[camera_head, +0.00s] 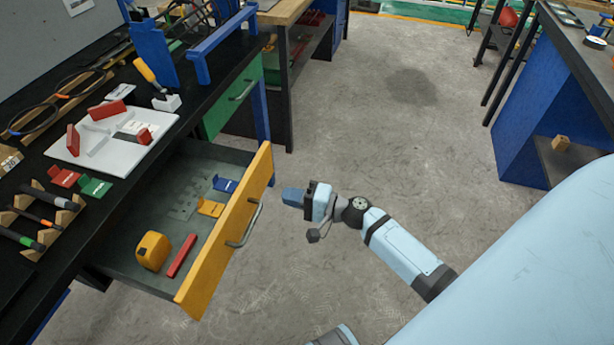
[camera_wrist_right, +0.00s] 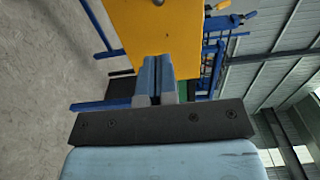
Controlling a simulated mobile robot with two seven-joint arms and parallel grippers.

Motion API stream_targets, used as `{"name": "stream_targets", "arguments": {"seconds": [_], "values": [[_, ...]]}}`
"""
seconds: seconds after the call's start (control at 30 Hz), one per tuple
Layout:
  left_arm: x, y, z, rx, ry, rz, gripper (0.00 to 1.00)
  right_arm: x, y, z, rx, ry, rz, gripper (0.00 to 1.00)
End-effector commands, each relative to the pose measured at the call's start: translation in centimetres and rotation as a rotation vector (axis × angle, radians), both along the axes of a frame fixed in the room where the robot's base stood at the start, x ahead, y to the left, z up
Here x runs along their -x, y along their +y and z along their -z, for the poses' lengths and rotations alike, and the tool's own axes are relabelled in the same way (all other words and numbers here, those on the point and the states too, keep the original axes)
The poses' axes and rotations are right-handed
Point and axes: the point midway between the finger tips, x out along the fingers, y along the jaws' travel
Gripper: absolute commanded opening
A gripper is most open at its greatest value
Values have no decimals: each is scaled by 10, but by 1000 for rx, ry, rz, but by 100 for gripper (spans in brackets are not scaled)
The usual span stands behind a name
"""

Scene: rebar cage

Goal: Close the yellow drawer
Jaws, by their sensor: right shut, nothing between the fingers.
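The yellow drawer (camera_head: 212,262) stands pulled out from under the black workbench, with its inside showing. Its front has a grey bar handle (camera_head: 245,226). Inside lie a yellow tape-measure-like item (camera_head: 152,251), a red bar (camera_head: 181,256), and small yellow and blue brackets. My right gripper (camera_head: 285,195) is shut and empty, to the right of the drawer front near its far end, with its fingers pointing left toward it. In the right wrist view the yellow front (camera_wrist_right: 165,28) is beyond the closed fingertips (camera_wrist_right: 155,62); I cannot tell whether they touch. My left gripper is not in view.
The workbench top holds a white tray (camera_head: 75,152), red and green brackets and several tools. A closed green drawer (camera_head: 228,100) is beside the yellow one. The concrete floor (camera_head: 385,150) is clear. A blue-sided bench (camera_head: 525,140) stands at right.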

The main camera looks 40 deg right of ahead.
Motion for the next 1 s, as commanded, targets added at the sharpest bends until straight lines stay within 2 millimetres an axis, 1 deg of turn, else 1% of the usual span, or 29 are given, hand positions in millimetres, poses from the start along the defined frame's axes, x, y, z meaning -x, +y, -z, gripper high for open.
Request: {"name": "stream_targets", "arguments": {"seconds": [0.03,0.1,0.2,0.33,0.5,0.87,1.0], "values": [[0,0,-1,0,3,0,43,-10,7,-2,-1,-1,-1,0],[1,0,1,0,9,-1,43,-21,16,-2,0,-1,-1,0],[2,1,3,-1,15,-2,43,-34,26,-1,-1,-1,0,0],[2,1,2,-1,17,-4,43,-46,36,-1,1,-1,0,0],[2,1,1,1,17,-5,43,-53,41,0,1,0,0,0],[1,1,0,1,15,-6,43,-53,42,1,1,0,1,0],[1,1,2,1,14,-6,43,-58,45,1,1,-1,1,0]]}}
